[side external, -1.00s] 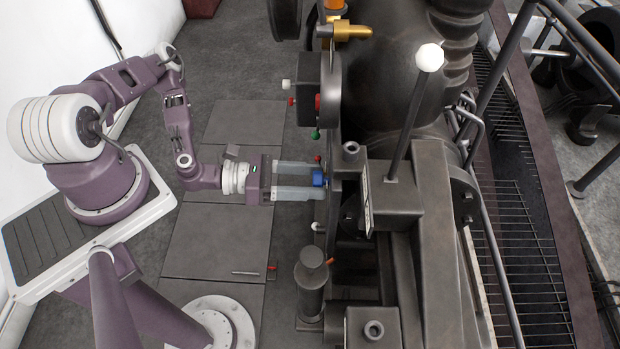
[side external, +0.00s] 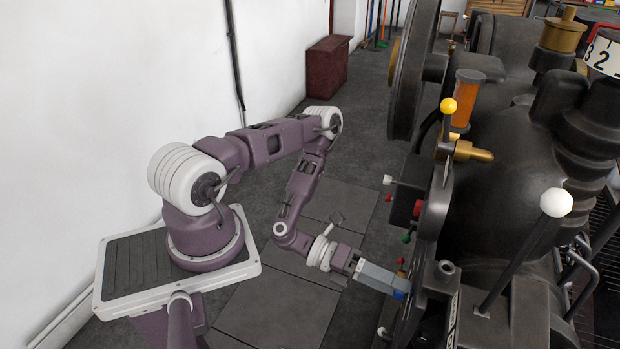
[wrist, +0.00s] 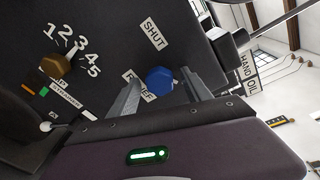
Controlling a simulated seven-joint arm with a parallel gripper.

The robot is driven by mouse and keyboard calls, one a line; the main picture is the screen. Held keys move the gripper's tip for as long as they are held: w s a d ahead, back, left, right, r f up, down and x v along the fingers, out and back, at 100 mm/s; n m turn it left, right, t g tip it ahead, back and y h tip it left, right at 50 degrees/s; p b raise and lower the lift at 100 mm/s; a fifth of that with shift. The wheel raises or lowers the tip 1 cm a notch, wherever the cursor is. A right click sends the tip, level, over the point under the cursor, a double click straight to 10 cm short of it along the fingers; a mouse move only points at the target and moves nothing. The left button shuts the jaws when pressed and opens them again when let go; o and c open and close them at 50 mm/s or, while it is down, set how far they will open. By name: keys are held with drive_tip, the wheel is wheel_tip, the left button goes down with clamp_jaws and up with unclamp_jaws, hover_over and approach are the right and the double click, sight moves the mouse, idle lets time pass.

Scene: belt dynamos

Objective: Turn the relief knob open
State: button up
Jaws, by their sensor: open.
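The blue relief knob (wrist: 160,79) is on the dark panel in the wrist view, with a white RELIEF label (wrist: 131,77) partly hidden behind it and a finger. A SHUT label (wrist: 153,34) is above it. My gripper (wrist: 162,76) is open, with one finger on each side of the knob; I cannot tell whether either touches it. In the side external view, my gripper (side external: 398,283) reaches the machine's panel from the left, and only a bit of the blue knob (side external: 399,294) shows by the fingertips.
A brass knob (wrist: 55,66) with a 1-to-5 scale is left of the blue knob. A HAND OIL label (wrist: 249,73) is at the right. Red (side external: 418,208) and green (side external: 406,238) knobs and a white-balled lever (side external: 556,203) stand on the machine.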

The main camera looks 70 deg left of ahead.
drive_tip(key=s+a+n+h, duration=0.2)
drive_tip(key=s+a+n, duration=0.3)
drive_tip(key=n, duration=0.7)
wheel_tip(320, 180, up, 16)
drive_tip(key=s+d+m+g, duration=0.1)
drive_tip(key=d+m+g, duration=0.1)
drive_tip(key=m+g, duration=1.65)
drive_tip(key=s+a+r+m+t+y, duration=0.1)
drive_tip(key=s+r+m+t+y, duration=0.3)
drive_tip(key=m, duration=1)
drive_tip(key=s+a+r+m+t+y, duration=0.2)
drive_tip(key=s+r+m+t+y, duration=0.2)
drive_tip(key=m+y, duration=0.4)
wheel_tip(320, 180, up, 3)
drive_tip(key=s+m, duration=0.1)
drive_tip(key=m, duration=0.5)
drive_tip(key=shift+t+y, duration=0.35)
drive_tip(key=shift+y, duration=0.05)
drive_tip(key=shift+m, duration=0.35)
